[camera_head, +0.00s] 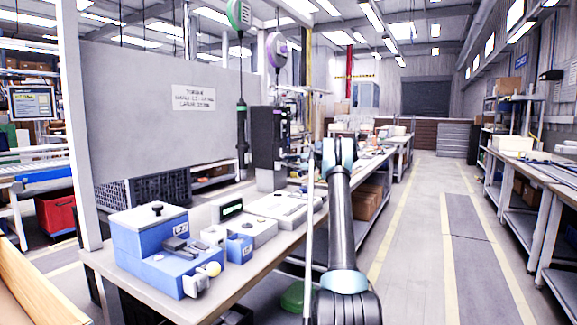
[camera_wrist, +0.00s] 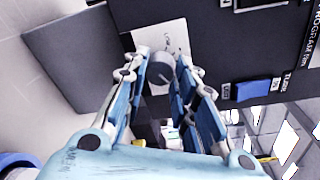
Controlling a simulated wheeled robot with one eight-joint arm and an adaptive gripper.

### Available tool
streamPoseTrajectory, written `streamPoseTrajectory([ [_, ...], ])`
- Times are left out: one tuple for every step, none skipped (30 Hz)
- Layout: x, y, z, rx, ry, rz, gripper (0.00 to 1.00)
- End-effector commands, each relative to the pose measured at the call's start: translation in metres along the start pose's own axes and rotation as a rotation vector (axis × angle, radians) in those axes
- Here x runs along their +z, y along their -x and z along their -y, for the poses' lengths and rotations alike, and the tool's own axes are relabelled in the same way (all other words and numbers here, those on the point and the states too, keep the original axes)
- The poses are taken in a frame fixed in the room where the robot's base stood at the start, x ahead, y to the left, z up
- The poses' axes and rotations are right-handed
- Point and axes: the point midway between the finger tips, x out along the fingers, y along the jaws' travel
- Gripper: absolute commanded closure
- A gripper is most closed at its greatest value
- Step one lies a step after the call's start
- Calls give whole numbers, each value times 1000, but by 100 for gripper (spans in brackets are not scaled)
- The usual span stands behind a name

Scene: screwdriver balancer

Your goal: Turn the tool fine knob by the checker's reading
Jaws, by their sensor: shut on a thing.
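In the wrist view, a grey round knob (camera_wrist: 160,70) sits on a pale plate (camera_wrist: 172,38) on a dark panel (camera_wrist: 130,14). My gripper (camera_wrist: 163,62) has its blue-padded fingers closed on either side of this knob. The plate's markings are partly hidden and too small to read. In the head view, a light grey unit with a dark display (camera_head: 230,209) stands on the bench; its reading is too small to make out. My gripper's tips do not show clearly there. A dark screwdriver (camera_head: 242,135) hangs upright below a green balancer (camera_head: 239,14).
The bench (camera_head: 255,268) carries a blue device (camera_head: 150,240), a small blue box (camera_head: 240,249) and a flat grey unit (camera_head: 285,207). A black cabinet (camera_head: 270,140) stands farther back. A purple balancer (camera_head: 276,48) hangs above. The aisle (camera_head: 425,240) at right is clear.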

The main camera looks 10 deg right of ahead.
Motion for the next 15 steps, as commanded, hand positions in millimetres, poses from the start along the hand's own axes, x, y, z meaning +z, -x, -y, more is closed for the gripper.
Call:
streamPoseTrajectory([
  [-5,4,0,-2,1,-10,70],
  [-5,4,0,-2,1,-10,63],
  [-5,4,0,-2,1,-9,54],
  [-4,3,0,-2,1,-8,53],
  [-4,3,0,-2,1,-7,53],
  [-3,3,0,-1,1,-6,53],
  [-3,2,0,-1,1,-6,53],
  [-2,2,0,-1,1,-5,53],
  [-2,2,0,-1,1,-5,53],
  [-2,2,0,-1,1,-4,53],
  [-2,2,0,-1,1,-4,53],
  [-2,2,0,-1,1,-3,53],
  [-1,2,0,-1,1,-3,53],
  [-1,2,0,-1,1,-3,53],
  [-1,4,0,-1,1,-3,53],
])
